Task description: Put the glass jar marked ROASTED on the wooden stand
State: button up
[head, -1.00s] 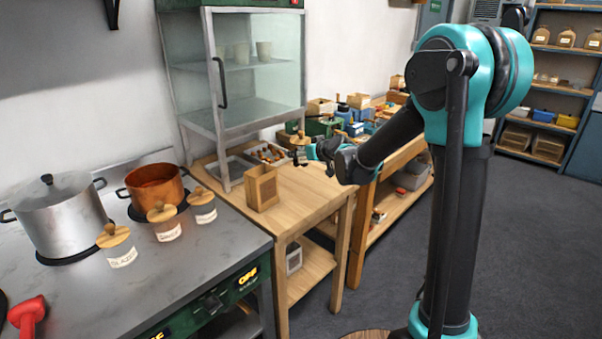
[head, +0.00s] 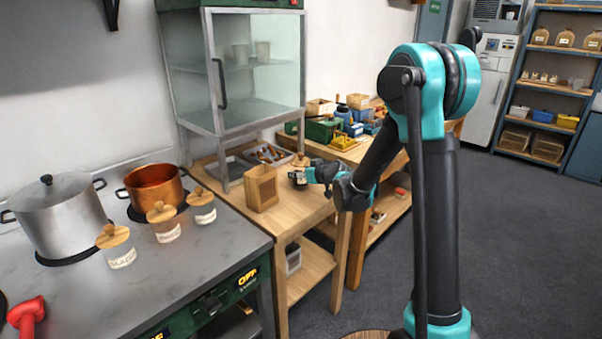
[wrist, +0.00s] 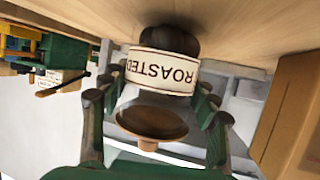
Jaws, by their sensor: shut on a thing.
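The jar marked ROASTED (wrist: 168,72) is between my gripper's fingers, with dark contents and a round wooden lid (wrist: 152,118). The wrist view is upside down, so the lid is low in the picture. In the head view the lid (head: 300,160) shows just above my gripper (head: 299,177), which hides most of the jar. My gripper is shut on the jar over the wooden stand (head: 288,212), a table-like piece with a lower shelf. The jar looks upright and its base is close to the wooden top (wrist: 235,30); I cannot tell whether they touch.
A wooden box (head: 262,188) stands on the stand, left of my gripper. A glass-fronted cabinet (head: 245,70) and grey trays (head: 232,166) are behind it. Several lidded jars, including one labelled GLAZED (head: 120,258), stand on the stove (head: 195,262) at left. A cluttered bench lies beyond.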

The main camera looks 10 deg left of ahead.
jog(key=o, duration=1.5)
jog(key=shift+c, duration=0.2)
jog(key=v, duration=1.2)
jog(key=s+d+f+m+g+h, duration=0.2)
jog(key=s+d+f, duration=0.2)
jog(key=s+d, duration=0.3)
jog(key=s+d+f+m+g+h, duration=0.2)
jog(key=s+d+f, duration=0.3)
jog(key=s+d, duration=0.3)
jog(key=s+d+f+m+g+h, duration=0.2)
jog(key=s+d, duration=0.5)
jog(key=s, duration=0.7)
notch_tip(320, 180, down, 3)
jog(key=shift+d+r+m+g+h, duration=0.1)
jog(key=shift+d+m+g+h, duration=0.2)
jog(key=shift+m+h, duration=0.55)
